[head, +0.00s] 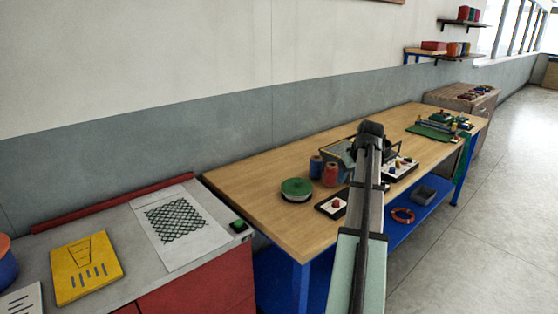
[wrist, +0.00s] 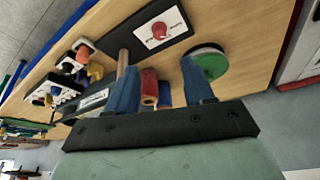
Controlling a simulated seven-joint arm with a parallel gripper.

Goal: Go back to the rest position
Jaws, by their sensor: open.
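My gripper (wrist: 157,65) shows in the wrist view with its two blue fingers apart. A red spool (wrist: 150,84) shows in the gap between them, seemingly beyond the fingers, and nothing appears to be held. In the head view my arm reaches out over the long wooden bench (head: 280,228); my gripper cannot be made out there. The red spool (head: 330,174) and a blue spool (head: 316,167) stand on the bench left of my arm.
A tray-like frame, a small parts board (head: 402,167) and a green mat (head: 430,131) lie farther along. A grey-topped cabinet (head: 120,238) stands left; the wall runs behind.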

